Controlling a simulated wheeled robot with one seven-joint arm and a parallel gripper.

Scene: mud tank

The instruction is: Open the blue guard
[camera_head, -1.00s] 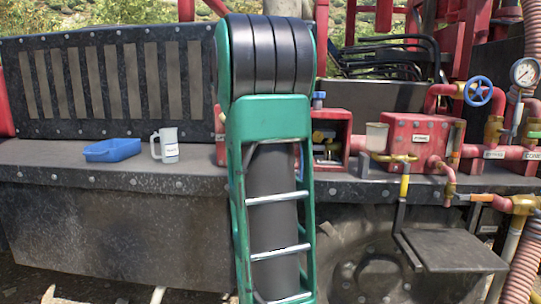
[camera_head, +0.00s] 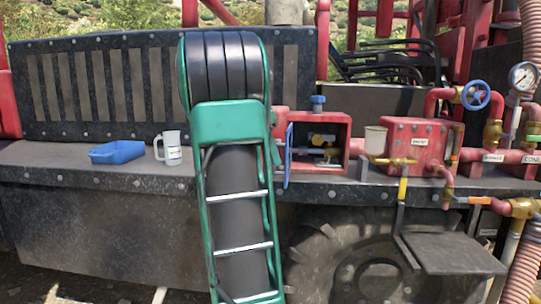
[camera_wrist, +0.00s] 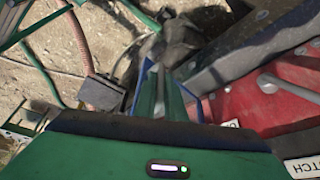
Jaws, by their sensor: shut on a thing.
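The blue guard (camera_head: 288,157) is a thin blue frame at the left side of the open front of a red box (camera_head: 341,124). It shows nearly edge-on, sticking out from the box, and the brass fitting (camera_head: 322,139) inside is uncovered. In the wrist view, blue frame bars (camera_wrist: 143,78) show on both sides of my gripper (camera_wrist: 163,90). The gripper's fingers are close together and shut on the guard. The exact contact is hard to see. In the head view, my green arm hides most of the gripper.
A blue tray (camera_head: 117,152) and a white mug (camera_head: 172,149) stand on the ledge at left. To the right are a red tank box (camera_head: 418,139), pipes, a blue handwheel (camera_head: 475,96) and a gauge (camera_head: 522,75). A hose (camera_wrist: 80,40) shows in the wrist view.

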